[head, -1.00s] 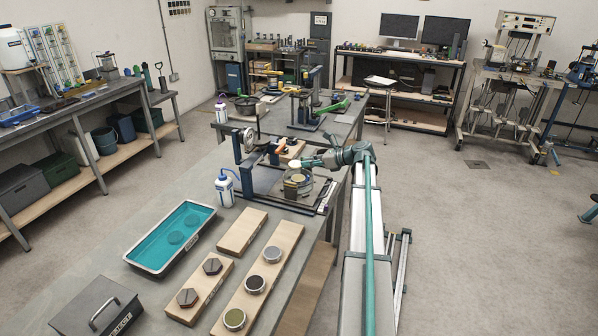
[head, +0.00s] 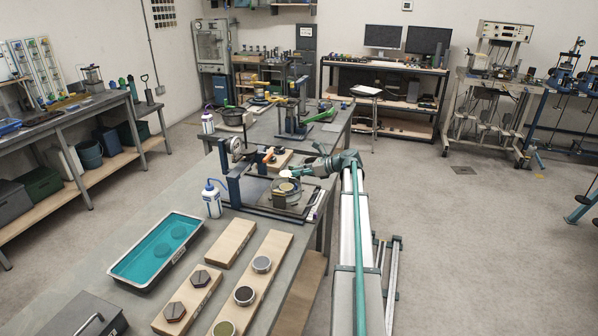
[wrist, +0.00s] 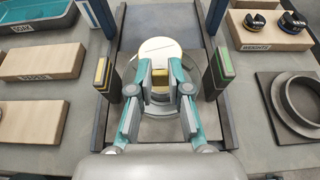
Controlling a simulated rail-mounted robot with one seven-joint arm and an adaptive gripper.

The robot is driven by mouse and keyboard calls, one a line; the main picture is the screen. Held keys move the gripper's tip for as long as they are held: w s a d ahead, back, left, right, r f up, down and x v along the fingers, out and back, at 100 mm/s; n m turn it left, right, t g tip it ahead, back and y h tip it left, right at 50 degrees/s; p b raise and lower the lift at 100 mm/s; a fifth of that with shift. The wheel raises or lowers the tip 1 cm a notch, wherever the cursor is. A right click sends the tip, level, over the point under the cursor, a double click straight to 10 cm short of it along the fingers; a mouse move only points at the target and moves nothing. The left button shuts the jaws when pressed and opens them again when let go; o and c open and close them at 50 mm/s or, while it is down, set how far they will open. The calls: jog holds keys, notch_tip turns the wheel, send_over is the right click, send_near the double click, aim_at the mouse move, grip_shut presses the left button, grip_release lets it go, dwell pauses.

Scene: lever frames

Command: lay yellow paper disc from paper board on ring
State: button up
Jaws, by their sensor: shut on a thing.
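My gripper (wrist: 158,84) is over the press frame in the wrist view, its teal fingers closed on the pale yellow paper disc (wrist: 158,48). The disc looks flat and reaches out past the fingertips. A round grey piece (wrist: 158,130) shows below and between the fingers, partly hidden by them. I cannot tell whether the disc touches anything beneath it. A dark ring (wrist: 268,98) on a square plate lies at the right of the wrist view. In the head view my gripper (head: 299,172) is small at the frame, so its contact is unclear.
Dark uprights with yellow and green blocks (wrist: 222,70) stand close on both sides of my gripper. The blue soaking tray (head: 128,274) and wooden boards (head: 232,243) lie at the near end of the bench. A wash bottle (head: 212,201) stands left of the frame.

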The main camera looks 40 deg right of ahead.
jog(key=shift+f+b, duration=0.6)
jog(key=shift+f, duration=2.2)
jog(key=shift+p, duration=0.3)
jog(key=shift+f, duration=0.2)
jog(key=o, duration=0.8)
jog(key=shift+o, duration=0.2)
